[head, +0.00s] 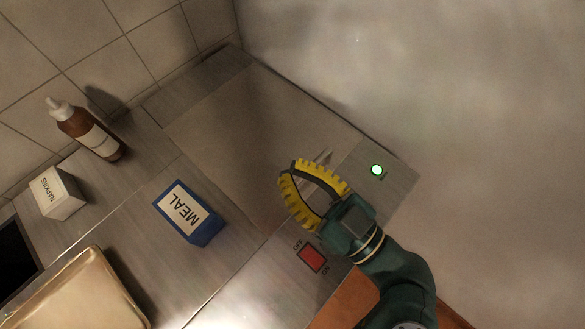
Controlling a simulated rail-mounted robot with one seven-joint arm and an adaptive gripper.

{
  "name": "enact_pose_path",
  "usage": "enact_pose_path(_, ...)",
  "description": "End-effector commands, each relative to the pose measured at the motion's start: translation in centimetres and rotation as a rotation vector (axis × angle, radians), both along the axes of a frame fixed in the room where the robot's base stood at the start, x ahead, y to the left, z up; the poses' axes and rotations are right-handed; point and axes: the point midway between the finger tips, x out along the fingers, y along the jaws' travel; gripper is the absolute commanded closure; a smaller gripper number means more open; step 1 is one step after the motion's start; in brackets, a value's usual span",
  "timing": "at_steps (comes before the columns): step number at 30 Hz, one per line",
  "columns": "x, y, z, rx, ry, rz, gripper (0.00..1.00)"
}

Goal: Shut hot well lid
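The hot well lid (240,125) appears as a large smooth grey metal panel set in the counter. It looks flat and roughly level with the surround; I cannot tell whether it sits fully flush. A thin pale bar (323,157), possibly its handle, shows near its right side. My gripper (287,172) is over the lid's lower right part, with its yellow ribbed fingers curved and their tips together. Nothing shows between the fingers. I cannot tell whether they touch the lid. The gripper hides part of the lid's lower right edge.
A lit green light (376,170) sits right of the lid, and a red ON/OFF switch (312,258) below my gripper. A blue MEAL box (188,212), a napkin box (58,193), a brown bottle (90,132) and a tray (85,295) stand left. A wall (450,120) bounds the right.

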Motion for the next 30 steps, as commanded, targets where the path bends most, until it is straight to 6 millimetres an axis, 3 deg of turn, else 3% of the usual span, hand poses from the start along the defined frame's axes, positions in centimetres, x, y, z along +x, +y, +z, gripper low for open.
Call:
enact_pose_path(13,0.0,0.0,0.3,-0.001,-0.001,0.000,1.00)
enact_pose_path(17,0.0,0.1,2.3,-0.002,-0.003,0.002,1.00)
enact_pose_path(20,0.0,0.2,4.9,-0.003,-0.005,0.005,1.00)
enact_pose_path(22,-0.9,-1.2,2.6,0.004,0.007,-0.006,1.00)
enact_pose_path(30,-4.3,-4.9,-1.2,0.001,0.002,-0.001,1.00)
